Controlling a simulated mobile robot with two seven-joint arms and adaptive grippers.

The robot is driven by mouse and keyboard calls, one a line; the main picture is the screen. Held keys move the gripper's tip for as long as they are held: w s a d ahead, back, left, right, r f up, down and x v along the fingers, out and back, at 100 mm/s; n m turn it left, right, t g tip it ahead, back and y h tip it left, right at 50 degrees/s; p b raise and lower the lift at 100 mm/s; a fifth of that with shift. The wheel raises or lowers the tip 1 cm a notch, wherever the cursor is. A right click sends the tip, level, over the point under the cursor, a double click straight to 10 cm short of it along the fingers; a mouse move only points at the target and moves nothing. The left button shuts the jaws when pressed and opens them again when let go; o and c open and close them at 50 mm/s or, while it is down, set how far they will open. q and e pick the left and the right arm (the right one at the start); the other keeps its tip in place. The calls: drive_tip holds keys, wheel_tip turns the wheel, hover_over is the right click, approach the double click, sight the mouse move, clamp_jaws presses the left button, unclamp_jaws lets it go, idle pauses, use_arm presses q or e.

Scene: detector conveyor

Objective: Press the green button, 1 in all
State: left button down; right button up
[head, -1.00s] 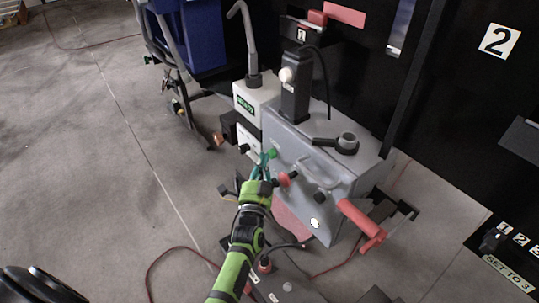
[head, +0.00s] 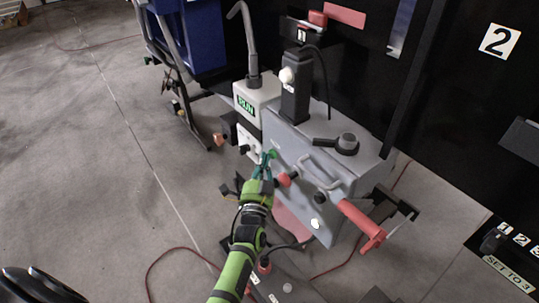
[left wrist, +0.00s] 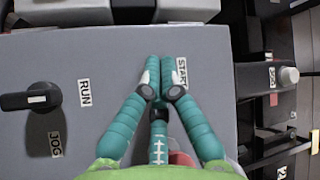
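The green button (head: 273,153) is on the front of the grey machine box (head: 306,212) in the head view, partly covered by my left gripper's fingertips. My left gripper (head: 267,158) is shut and empty, with its teal fingers together at the button; contact cannot be told for sure. In the left wrist view the fingertips (left wrist: 161,68) lie beside a START label (left wrist: 182,73), and the button is hidden behind them. The green sign (head: 246,106) on the white box reads RUN. My right gripper is not in view.
A red knob (head: 284,180) sits just below the green button. A red-handled crank (head: 360,222) sticks out at the right of the box. Cables cross the floor; open floor lies to the left.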

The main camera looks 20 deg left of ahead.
use_arm(q)
drive_tip(key=shift+s+a+p, duration=0.35)
drive_tip(key=shift+s, duration=0.35)
drive_tip(key=s+a, duration=0.1)
drive_tip(key=s+p, duration=0.1)
drive_tip(key=s, duration=0.1)
drive_tip(key=s+a+p, duration=0.1)
drive_tip(key=shift+s+a, duration=0.15)
drive_tip(key=shift+a, duration=0.15)
idle(0.6)
